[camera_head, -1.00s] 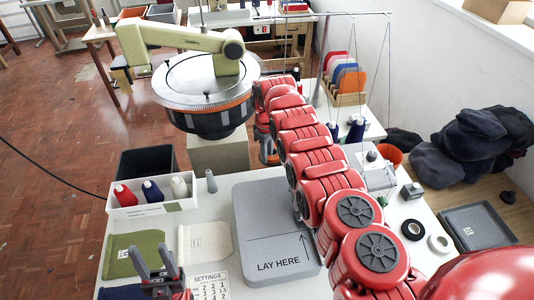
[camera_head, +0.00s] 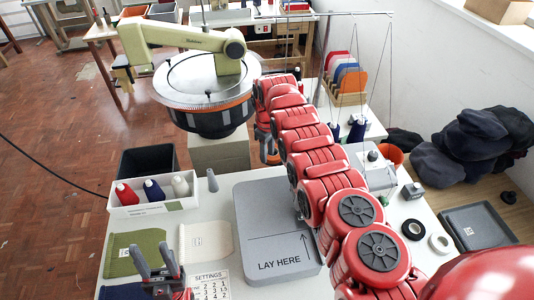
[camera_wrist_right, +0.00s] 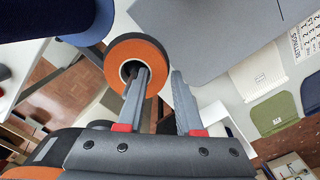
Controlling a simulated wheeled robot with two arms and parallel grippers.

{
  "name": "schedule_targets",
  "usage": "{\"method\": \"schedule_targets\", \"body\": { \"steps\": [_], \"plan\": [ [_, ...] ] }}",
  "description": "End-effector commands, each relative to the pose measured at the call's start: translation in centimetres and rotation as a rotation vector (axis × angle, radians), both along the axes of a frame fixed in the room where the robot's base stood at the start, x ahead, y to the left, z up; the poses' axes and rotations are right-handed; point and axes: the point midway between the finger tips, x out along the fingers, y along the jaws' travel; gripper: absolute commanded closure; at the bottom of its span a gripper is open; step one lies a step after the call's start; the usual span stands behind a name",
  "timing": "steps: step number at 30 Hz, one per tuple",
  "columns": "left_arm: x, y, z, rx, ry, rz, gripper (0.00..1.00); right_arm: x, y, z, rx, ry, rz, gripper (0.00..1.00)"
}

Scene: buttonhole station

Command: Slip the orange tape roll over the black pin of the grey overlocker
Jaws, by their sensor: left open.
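The orange tape roll (camera_wrist_right: 120,52) shows in the right wrist view, with a pale core and an open hole. My right gripper (camera_wrist_right: 160,72) has one finger in that hole and the other outside the ring, with the ring's wall filling the gap between them. My left gripper (camera_head: 155,262) is open and empty at the front left.
A grey "LAY HERE" board (camera_head: 262,230) lies mid-table. A black tape roll (camera_head: 413,229) and white roll (camera_head: 439,243) lie right. A round carousel machine (camera_head: 207,95) stands behind.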

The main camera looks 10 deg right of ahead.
Motion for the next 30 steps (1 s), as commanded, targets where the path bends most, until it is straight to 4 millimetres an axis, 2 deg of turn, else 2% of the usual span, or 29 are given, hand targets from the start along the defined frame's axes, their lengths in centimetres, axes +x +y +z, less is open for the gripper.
{"method": "schedule_targets", "body": {
  "steps": [1, 6, 8, 15, 21, 24, 26, 28, 30],
  "plan": [
    [0.0, 0.0, 0.4, 0.0, 0.0, 0.0, 0.5, 0.5, -0.6, 1.0, -0.005, -0.018, -0.008, 0.4],
    [0.0, 0.0, 1.7, 0.0, 0.0, 0.0, 0.5, 0.4, -0.6, 3.4, -0.005, -0.016, -0.008, 0.4],
    [0.0, 0.0, 0.8, 0.0, 0.0, 0.0, 0.5, 0.6, -0.5, 3.9, -0.005, -0.021, -0.009, 0.4],
    [0.0, 0.0, -1.0, 0.0, 0.0, 0.0, 0.5, 0.3, -0.4, 8.4, -0.005, -0.015, -0.007, 0.4],
    [0.0, 0.0, -1.8, 0.0, 0.0, 0.0, 0.5, 0.0, -0.1, 11.4, -0.003, -0.007, -0.003, 0.4],
    [0.0, 0.0, -0.7, 0.0, 0.0, 0.0, 0.5, 0.0, 0.3, 13.8, -0.002, -0.006, 0.002, 0.4],
    [0.0, 0.0, -0.4, 0.0, 0.0, 0.0, 0.5, -0.1, 0.3, 14.7, -0.001, -0.005, 0.001, 0.4],
    [0.0, 0.0, 1.2, 0.0, 0.0, 0.0, 0.5, -0.2, 0.0, 16.3, -0.001, -0.002, -0.002, 0.4],
    [0.0, 0.0, 1.9, 0.0, 0.0, 0.0, 0.5, -0.2, 0.1, 17.0, -0.001, -0.001, -0.001, 0.4]
  ]
}}
